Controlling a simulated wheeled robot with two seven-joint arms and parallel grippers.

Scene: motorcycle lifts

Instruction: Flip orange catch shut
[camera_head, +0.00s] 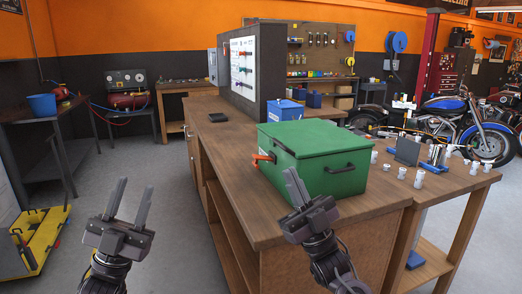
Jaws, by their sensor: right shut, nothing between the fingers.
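The green box (318,150) sits with its lid down on the wooden workbench. The orange catch (264,158) is on the box's left side, near the lid seam, and sticks outward. From this view I cannot tell its exact angle. My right gripper (291,173) is shut and empty, its fingertips pointing up in front of the box, just right of and below the catch in the picture. I cannot tell whether it touches the box. My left gripper (134,190) is open and empty over the floor, left of the workbench.
A dark handle (339,169) is on the box's front. A blue container (285,110) stands behind it, and several white cylindrical parts (419,179) stand to its right. A yellow cart (40,235) is at far left.

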